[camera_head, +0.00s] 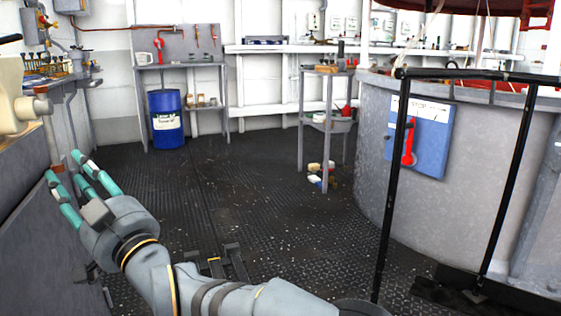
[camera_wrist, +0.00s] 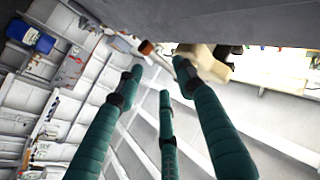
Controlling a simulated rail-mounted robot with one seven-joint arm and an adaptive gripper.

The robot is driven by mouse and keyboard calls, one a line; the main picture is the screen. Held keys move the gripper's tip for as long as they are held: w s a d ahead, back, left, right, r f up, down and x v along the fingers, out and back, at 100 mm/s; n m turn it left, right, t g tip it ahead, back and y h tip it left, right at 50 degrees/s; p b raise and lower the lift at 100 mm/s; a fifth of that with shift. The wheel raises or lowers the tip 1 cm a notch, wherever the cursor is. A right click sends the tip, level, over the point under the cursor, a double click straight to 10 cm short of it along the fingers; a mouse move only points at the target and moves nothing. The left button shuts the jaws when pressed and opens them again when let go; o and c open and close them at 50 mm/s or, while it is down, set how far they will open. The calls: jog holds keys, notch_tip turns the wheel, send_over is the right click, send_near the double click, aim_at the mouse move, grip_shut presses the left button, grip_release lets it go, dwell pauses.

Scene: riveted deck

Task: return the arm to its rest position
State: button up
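My gripper (camera_head: 66,170) is at the left in the head view, at the end of my arm (camera_head: 155,270), which reaches up and left from the bottom edge. Its teal fingers are spread apart with nothing visible between them. They point toward the side of the left workbench (camera_head: 35,165), below its top; I cannot tell whether they touch it. In the wrist view my gripper (camera_wrist: 158,82) also shows its fingers apart and empty. A grey surface (camera_wrist: 200,20) crosses the top of that view, and a cream-coloured object (camera_wrist: 208,65) shows behind one fingertip.
A blue barrel (camera_head: 166,118) stands at the back left under a shelf. A metal stand (camera_head: 325,125) with small items below it is near the middle. A black frame (camera_head: 390,190) stands before a large grey round tank (camera_head: 460,200) at right. The middle deck (camera_head: 240,180) is mostly clear.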

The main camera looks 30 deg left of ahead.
aim_at(53, 149)
jog(key=x, duration=0.8)
jog(key=shift+w+a+r, duration=0.15)
jog(key=shift+a, duration=0.1)
jog(key=shift+w+a+r, duration=0.1)
jog(key=shift+a, duration=0.2)
jog(key=shift+w+a+r, duration=0.1)
jog(key=shift+a+r, duration=0.05)
jog(key=shift+r, duration=0.1)
jog(key=shift+s+m+h+p, duration=0.2)
jog(key=shift+m+h+p, duration=0.15)
jog(key=shift+p, duration=0.25)
jog(key=shift+d+f+h, duration=0.1)
jog(key=shift+d+h, duration=0.15)
jog(key=shift+s, duration=0.15)
